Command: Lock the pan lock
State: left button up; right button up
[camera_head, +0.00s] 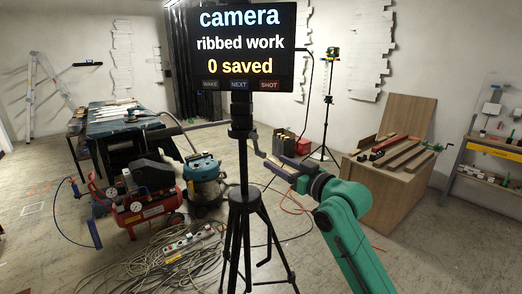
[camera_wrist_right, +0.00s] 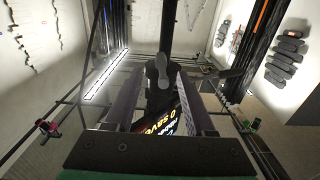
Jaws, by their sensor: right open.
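A black tripod (camera_head: 241,200) stands in the middle of the head view and carries a screen (camera_head: 246,44) reading "camera ribbed work 0 saved". Below the screen is the dark tripod head (camera_head: 241,125). My right gripper (camera_head: 277,167) is close to the lever's right side, fingers pointing at the tripod. In the right wrist view the open fingers (camera_wrist_right: 150,105) stand either side of a grey rounded lever end (camera_wrist_right: 160,72). I cannot tell whether they touch it. My left gripper is not in view.
A blue vacuum (camera_head: 203,180) and a red compressor (camera_head: 140,205) stand left of the tripod, with cables (camera_head: 160,262) on the floor. A wooden box (camera_head: 385,190) with clamps stands right. A second tripod (camera_head: 325,120) stands behind.

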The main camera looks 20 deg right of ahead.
aim_at(258, 154)
jog(key=p+x, duration=0.2)
jog(key=x, duration=0.5)
jog(key=shift+w+a+r, duration=0.1)
jog(key=shift+w+a, duration=0.1)
jog(key=shift+w, duration=0.35)
jog(key=shift+c, duration=0.2)
grip_shut()
jog(key=shift+s+a+r+m+p, duration=0.15)
jog(key=shift+a+m+p, duration=0.25)
jog(key=shift+m+p, duration=0.4)
jog(key=shift+s+a+m+p, duration=0.1)
jog(key=shift+a+m+p, duration=0.05)
jog(key=shift+m+p, duration=0.15)
jog(key=shift+f, duration=0.35)
